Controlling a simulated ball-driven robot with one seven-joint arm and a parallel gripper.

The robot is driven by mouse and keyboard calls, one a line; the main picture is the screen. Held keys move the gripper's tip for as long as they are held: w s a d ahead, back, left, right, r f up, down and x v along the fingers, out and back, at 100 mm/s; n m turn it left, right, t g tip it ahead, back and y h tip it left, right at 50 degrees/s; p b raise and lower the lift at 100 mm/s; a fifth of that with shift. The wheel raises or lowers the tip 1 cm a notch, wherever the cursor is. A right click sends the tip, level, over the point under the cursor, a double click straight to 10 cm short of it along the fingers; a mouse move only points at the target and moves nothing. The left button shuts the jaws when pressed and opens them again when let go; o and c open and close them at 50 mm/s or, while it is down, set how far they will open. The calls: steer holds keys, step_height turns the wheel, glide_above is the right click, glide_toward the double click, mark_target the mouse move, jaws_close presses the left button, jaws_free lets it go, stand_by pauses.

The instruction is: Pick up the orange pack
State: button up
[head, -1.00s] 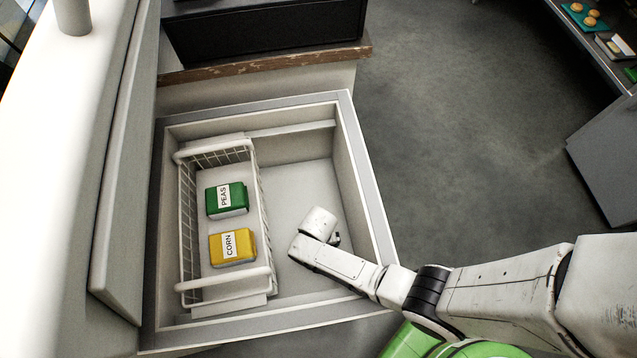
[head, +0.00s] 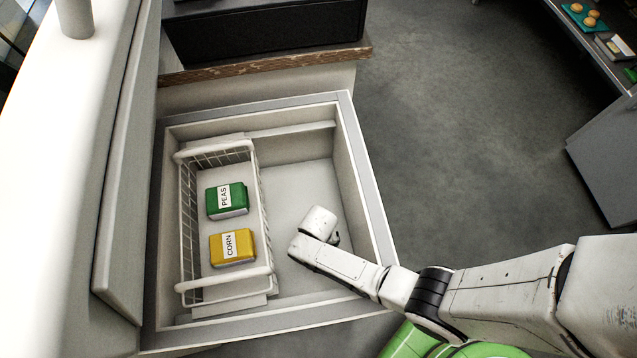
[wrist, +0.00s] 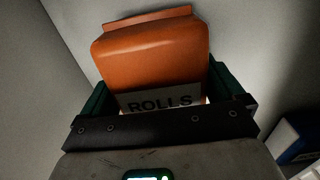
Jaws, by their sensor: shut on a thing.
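The orange pack (wrist: 150,58) with a white label reading ROLLS fills the middle of the wrist view. It sits between the green jaw pads of my gripper (wrist: 165,95), which is shut on it. In the head view my gripper (head: 322,232) reaches down into the right part of the white open bin, right of the wire basket. There the orange pack is hidden behind my wrist. I cannot tell whether the pack touches the bin floor.
A white wire basket (head: 266,215) in the bin (head: 369,200) holds a green PEAS pack (head: 238,198) and a yellow CORN pack (head: 247,244). The bin walls stand close around my gripper. A blue-and-white thing (wrist: 298,148) shows at the wrist view's lower right.

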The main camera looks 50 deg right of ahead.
step_height(320, 180, up, 9)
steer(key=shift+r+p, duration=0.1)
steer(key=shift+p, duration=0.8)
